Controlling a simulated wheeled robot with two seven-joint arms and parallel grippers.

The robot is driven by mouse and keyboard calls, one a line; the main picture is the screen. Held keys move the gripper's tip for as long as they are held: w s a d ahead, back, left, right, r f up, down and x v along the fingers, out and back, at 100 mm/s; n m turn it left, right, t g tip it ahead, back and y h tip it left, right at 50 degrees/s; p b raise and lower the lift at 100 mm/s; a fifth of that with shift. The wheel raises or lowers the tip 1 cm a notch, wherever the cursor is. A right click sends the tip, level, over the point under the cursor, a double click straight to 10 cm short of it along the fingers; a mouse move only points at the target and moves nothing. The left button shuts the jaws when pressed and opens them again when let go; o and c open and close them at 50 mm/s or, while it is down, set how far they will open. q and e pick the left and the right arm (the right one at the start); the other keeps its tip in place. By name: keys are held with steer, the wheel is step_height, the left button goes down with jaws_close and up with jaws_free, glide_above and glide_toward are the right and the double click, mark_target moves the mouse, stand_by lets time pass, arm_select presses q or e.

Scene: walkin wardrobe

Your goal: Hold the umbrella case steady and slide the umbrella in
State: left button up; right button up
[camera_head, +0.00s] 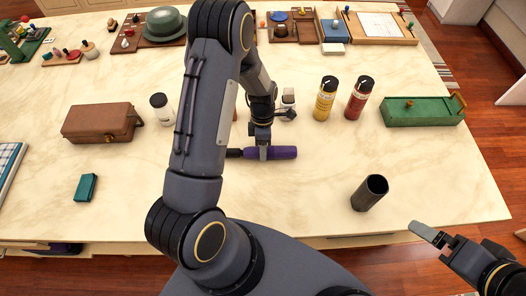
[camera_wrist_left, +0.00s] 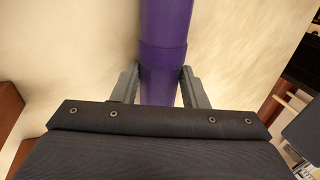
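The purple umbrella (camera_head: 284,153) lies on its side on the table, its dark handle (camera_head: 234,153) pointing left. My left gripper (camera_head: 264,153) reaches down over it. In the left wrist view the gripper's fingers (camera_wrist_left: 160,88) stand on both sides of the purple umbrella (camera_wrist_left: 165,25) and appear closed against it. The black umbrella case (camera_head: 364,197), an open-topped cylinder, stands upright near the table's front right. My right gripper (camera_head: 432,236) is off the table's front edge, to the right of and below the case in the picture; its finger gap is not clear.
Yellow (camera_head: 325,102) and red (camera_head: 358,103) bottles stand behind the case, with a green box (camera_head: 423,111) to their right. A brown case (camera_head: 99,122) and teal box (camera_head: 86,187) are at left. The table between umbrella and case is clear.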

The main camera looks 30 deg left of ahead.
arm_select(q)
steer(key=shift+c, duration=0.9)
steer(key=shift+r, duration=0.15)
steer(key=shift+r, duration=0.2)
step_height(320, 180, up, 2)
steer(key=shift+w+r+b, duration=0.1)
steer(key=shift+r+b, duration=0.15)
steer(key=shift+b, duration=0.55)
steer(key=s+d+r, duration=0.2)
steer(key=s+r, duration=0.3)
steer(key=s, duration=0.1)
steer(key=s+d+r, duration=0.2)
steer(key=s+r, duration=0.3)
steer(key=s, duration=0.2)
steer(key=shift+s+d+b, duration=0.25)
steer(key=shift+b, duration=0.1)
steer(key=shift+s+f, duration=0.1)
